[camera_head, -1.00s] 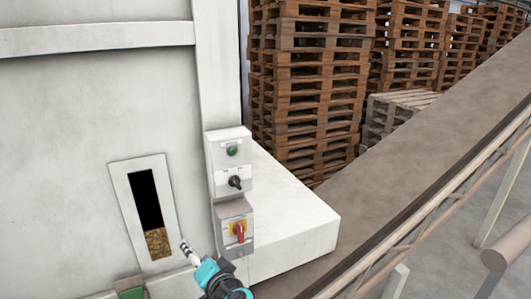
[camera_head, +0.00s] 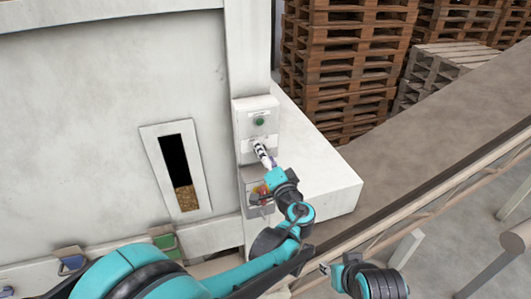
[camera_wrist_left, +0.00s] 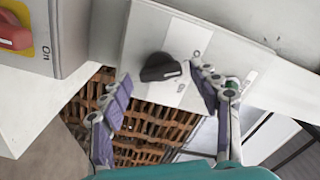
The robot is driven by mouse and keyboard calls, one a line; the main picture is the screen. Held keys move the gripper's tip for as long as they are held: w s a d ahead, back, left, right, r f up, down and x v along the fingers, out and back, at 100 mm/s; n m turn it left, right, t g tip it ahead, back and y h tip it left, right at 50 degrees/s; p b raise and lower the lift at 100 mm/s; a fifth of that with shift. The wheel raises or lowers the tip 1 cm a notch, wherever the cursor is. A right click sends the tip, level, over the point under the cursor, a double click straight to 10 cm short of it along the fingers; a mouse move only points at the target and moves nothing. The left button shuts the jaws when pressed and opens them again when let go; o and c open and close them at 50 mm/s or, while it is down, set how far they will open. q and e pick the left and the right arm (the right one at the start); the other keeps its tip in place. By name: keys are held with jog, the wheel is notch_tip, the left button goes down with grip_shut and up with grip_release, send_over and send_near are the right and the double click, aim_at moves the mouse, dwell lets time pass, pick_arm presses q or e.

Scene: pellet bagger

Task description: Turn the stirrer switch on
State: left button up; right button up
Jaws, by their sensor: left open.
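A black rotary knob (camera_wrist_left: 160,67) sits on a light grey switch box (camera_wrist_left: 140,35) in the left wrist view. A white mark on the knob points right, toward a pale label plate with small marks. My left gripper (camera_wrist_left: 162,80) is open, with one finger on each side of the knob; whether they touch it I cannot tell. In the head view my left gripper (camera_head: 262,152) covers most of the knob, under a green button (camera_head: 260,121).
Below is a red rotary switch on yellow (camera_head: 260,190), partly behind my left arm; it also shows in the left wrist view (camera_wrist_left: 14,36). A white ledge (camera_head: 325,185) stands right of the boxes. A conveyor belt (camera_head: 430,135) and pallet stacks (camera_head: 345,65) lie beyond.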

pick_arm(q)
jog(key=shift+a+r, duration=0.1)
jog(key=shift+a, duration=0.05)
jog(key=c, duration=1.2)
jog(key=shift+o, duration=0.2)
jog(key=shift+f+m+b, duration=0.2)
jog(key=shift+m+b, duration=1.35)
jog(key=shift+m, duration=1.4)
jog(key=shift+f+m+b, duration=0.15)
jog(key=shift+m+b, duration=1.4)
jog(key=shift+m, duration=1.4)
